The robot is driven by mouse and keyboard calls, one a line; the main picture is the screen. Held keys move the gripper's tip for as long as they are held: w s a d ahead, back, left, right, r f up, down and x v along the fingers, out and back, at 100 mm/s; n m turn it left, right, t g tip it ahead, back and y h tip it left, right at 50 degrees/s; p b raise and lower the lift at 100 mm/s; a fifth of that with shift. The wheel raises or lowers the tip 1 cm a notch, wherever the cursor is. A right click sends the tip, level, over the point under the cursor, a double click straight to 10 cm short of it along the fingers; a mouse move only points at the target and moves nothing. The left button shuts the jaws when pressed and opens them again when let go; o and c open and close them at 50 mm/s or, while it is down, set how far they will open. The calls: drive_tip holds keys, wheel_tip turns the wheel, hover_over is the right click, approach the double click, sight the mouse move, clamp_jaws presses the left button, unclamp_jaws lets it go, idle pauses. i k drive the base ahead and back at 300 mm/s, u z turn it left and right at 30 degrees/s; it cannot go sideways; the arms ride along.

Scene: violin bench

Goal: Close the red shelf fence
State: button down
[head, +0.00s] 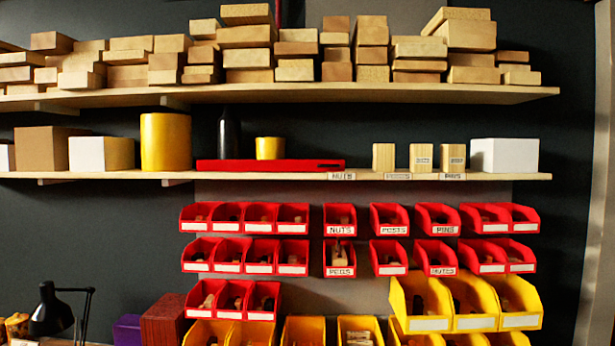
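The red shelf fence (262,165) is a long, low red bar on the lower wall shelf (100,176). My gripper is not in view.
A tall yellow cylinder (166,142) and a white box (101,153) stand left of the fence; another white box (504,155) is at the far right. An upper shelf (300,93) holds stacked wood. Red bins (340,229) and yellow bins (428,323) hang below. A black lamp (50,313) is lower left.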

sight(202, 165)
drive_tip(key=z, duration=0.05)
drive_tip(key=k, duration=0.45)
drive_tip(key=u, duration=0.8)
drive_tip(key=i, duration=1.5)
drive_tip(key=z, duration=0.7)
